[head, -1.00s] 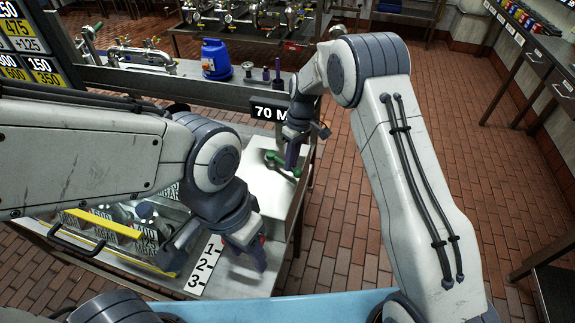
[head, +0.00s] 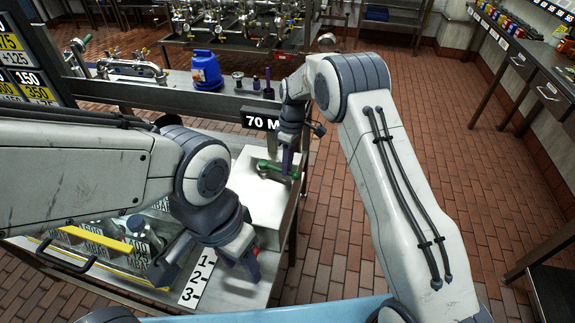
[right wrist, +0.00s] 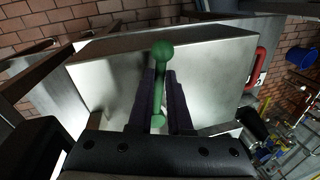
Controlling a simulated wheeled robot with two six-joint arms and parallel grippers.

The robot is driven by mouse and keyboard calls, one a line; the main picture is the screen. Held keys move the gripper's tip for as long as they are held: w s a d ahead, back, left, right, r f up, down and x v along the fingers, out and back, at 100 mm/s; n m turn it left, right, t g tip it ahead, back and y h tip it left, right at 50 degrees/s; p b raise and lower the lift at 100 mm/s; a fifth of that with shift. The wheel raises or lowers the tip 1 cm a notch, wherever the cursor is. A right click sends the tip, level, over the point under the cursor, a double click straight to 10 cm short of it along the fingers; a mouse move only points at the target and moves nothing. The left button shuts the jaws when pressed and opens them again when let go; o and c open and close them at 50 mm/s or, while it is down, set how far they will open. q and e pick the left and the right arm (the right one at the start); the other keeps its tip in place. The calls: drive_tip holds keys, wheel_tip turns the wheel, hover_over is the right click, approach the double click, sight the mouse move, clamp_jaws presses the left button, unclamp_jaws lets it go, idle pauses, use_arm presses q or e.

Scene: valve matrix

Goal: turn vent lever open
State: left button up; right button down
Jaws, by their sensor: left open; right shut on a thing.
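The green vent lever (head: 277,169) sits on top of a pale metal box (head: 262,205) below the "70 M" sign. My right gripper (head: 287,172) reaches down onto the lever's right part. In the right wrist view the green lever (right wrist: 159,85) lies between the two dark fingers of my right gripper (right wrist: 157,100), which are shut on it; its round knob shows past the fingertips. My left gripper (head: 252,268) is open and empty, to the front of the box, over the bench beside the 1-2-3 strip.
A crate with a yellow bar (head: 100,237) and numbered blocks stands at the left. The 1-2-3 strip (head: 198,277) lies at the bench front. A blue container (head: 206,70) and small dark posts stand on the shelf behind. Brick floor (head: 335,230) is open on the right.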

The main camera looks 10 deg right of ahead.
drive_tip(key=c, duration=0.8)
unclamp_jaws()
drive_tip(key=shift+c, duration=0.2)
wheel_tip(320, 180, up, 10)
drive_tip(key=w+d+b, duration=0.1)
drive_tip(key=shift+w+r+b, duration=0.15)
drive_tip(key=shift+w+b, duration=0.2)
